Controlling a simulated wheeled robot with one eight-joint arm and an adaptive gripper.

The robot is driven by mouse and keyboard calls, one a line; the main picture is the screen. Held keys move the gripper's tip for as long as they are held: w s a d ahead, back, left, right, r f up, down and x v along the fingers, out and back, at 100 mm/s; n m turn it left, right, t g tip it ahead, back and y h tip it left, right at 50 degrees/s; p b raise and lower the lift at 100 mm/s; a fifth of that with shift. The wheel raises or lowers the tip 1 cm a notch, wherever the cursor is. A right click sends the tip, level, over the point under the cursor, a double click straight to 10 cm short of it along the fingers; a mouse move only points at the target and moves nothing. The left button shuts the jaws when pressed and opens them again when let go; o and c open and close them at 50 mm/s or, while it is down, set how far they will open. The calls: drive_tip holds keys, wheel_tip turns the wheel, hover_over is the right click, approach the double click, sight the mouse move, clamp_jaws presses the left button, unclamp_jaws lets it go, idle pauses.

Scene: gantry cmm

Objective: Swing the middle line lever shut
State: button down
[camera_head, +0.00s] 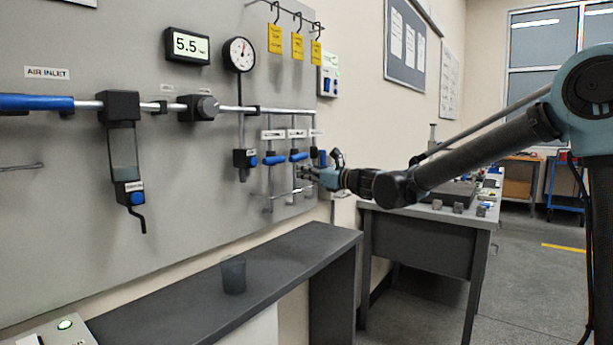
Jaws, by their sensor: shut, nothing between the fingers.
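Three blue line levers sit on vertical drop lines at the right end of the wall panel. The middle line lever (298,156) lies roughly level, across its vertical pipe. The left lever (274,160) also lies roughly level. The right lever (322,158) stands upright along its pipe. My gripper (304,173) is shut and empty, just below and slightly right of the middle lever. I cannot tell whether its fingertips touch the lever or the pipe. My gripper and wrist partly hide the lower right drop line.
A pressure dial (239,54) hangs left of the levers, and a display (187,46) reads 5.5. Yellow tags (297,46) hang above. A dark shelf (290,255) with a grey cup (233,275) stands below. A workbench (420,225) is at right.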

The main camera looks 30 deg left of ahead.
drive_tip(key=shift+s+a+r, duration=0.15)
drive_tip(key=shift+s+r, duration=0.1)
drive_tip(key=shift+r, duration=0.4)
drive_tip(key=d+f, duration=0.4)
drive_tip(key=d, duration=0.7)
drive_tip(key=shift+s+f, duration=0.25)
drive_tip(key=shift+f, duration=0.1)
